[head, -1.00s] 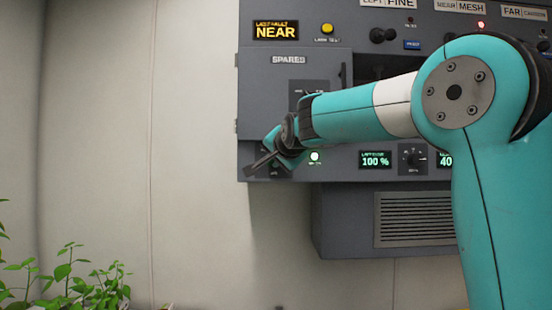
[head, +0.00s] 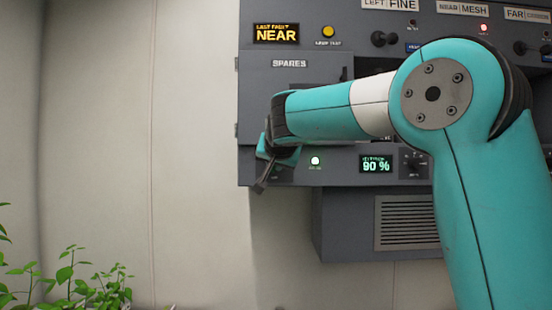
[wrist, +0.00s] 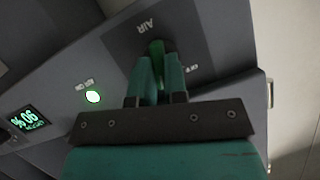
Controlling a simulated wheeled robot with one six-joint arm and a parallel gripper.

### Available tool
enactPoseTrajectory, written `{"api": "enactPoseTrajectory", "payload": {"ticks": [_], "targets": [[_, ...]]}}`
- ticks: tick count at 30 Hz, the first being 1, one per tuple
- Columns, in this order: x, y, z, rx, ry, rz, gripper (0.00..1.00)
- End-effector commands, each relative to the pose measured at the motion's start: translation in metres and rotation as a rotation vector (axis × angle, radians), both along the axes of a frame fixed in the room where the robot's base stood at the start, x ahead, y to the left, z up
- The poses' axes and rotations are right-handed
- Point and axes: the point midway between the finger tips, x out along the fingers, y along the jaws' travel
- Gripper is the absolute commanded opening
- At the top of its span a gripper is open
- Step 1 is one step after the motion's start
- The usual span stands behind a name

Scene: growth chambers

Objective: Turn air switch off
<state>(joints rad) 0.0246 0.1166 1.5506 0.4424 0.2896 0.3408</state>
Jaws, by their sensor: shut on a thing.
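The AIR label (wrist: 146,26) is on the dark grey panel in the wrist view, just past my fingertips. My gripper (wrist: 158,62) is shut on the air switch directly by that label, and its fingers hide most of the switch. Its position, on or off, cannot be made out. A round lamp (wrist: 93,96) beside the switch glows green; the same lamp shows in the head view (head: 315,161). In the head view my gripper (head: 262,182) is at the lower left corner of the panel, and the switch is hidden behind it.
A display (head: 376,165) right of the lamp reads 90 %. A dark knob (head: 413,163) sits beside it, partly near my arm. The SPARES door (head: 300,68) is above my wrist. A vent box (head: 415,222) hangs below. Plants (head: 80,280) stand at lower left; the wall is bare.

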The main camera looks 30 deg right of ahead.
Motion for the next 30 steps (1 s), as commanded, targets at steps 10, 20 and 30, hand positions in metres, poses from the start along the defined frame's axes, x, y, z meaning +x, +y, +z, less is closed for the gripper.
{"api": "enactPoseTrajectory", "payload": {"ticks": [10, 20, 30], "targets": [[0.0017, 0.0028, 0.0017, -0.273, 0.191, 0.000, 0.00], [0.0028, 0.0046, 0.0006, -0.532, 0.367, 0.001, 0.00], [0.0036, 0.0055, -0.0014, -0.754, 0.516, 0.000, 0.00]]}}
